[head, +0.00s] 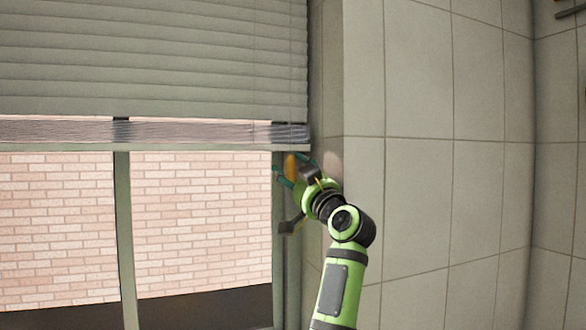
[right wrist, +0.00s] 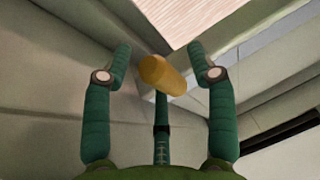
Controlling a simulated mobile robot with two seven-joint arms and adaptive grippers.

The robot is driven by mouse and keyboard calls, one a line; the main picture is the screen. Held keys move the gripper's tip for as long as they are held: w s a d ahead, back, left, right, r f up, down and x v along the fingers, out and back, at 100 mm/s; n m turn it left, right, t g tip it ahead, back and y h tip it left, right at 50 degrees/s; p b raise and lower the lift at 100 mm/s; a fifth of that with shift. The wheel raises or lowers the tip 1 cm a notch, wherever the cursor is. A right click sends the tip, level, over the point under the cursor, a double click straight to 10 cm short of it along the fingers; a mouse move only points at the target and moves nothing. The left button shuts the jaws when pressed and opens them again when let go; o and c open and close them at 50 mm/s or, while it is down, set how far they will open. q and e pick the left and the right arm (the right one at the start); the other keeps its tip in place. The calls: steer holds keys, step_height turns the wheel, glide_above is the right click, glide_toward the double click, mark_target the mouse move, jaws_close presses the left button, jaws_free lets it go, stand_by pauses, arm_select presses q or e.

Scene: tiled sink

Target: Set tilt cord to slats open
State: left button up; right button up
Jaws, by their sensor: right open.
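The window blind (head: 150,60) has grey-green slats that lie flat against each other, closed, over the upper window. A thin cord line runs down near its right side. A small yellow-orange cylinder (head: 291,168), apparently the cord's end knob, hangs just below the blind's right corner. My right gripper (head: 289,163) is open with its green fingers around the knob. In the right wrist view the knob (right wrist: 162,75) sits between the two spread outer fingers, with visible gaps to both, in front of the middle finger. My left gripper is not in view.
The blind's bottom rail (head: 150,147) and gathered slats are just above and left of my gripper. The window frame (head: 280,260) and tiled wall (head: 420,130) stand close on either side. A brick wall (head: 200,220) shows through the window.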

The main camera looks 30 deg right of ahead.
steer(key=shift+s, duration=0.1)
jaws_close()
step_height(320, 180, down, 11)
steer(key=b, duration=0.9)
steer(key=shift+w+r, duration=0.15)
steer(key=shift+w, duration=0.05)
jaws_free()
